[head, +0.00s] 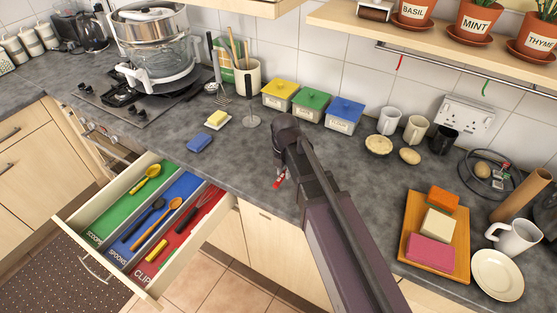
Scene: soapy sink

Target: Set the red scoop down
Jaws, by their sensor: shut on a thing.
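The red scoop (280,182) shows only as a small red piece below the end of my arm, over the front part of the grey counter. My gripper (279,173) is mostly hidden behind my own arm link; it is shut on the red scoop. I cannot tell whether the scoop touches the counter. To the left, a drawer (142,287) stands open with green, blue and red compartments. A yellow scoop (146,178) lies in the green one, labelled scoops.
Yellow, green and blue lidded boxes (312,103) stand along the wall behind my gripper. A blue sponge (200,142) and a butter dish (217,120) are to the left. Counter beside the gripper is clear.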

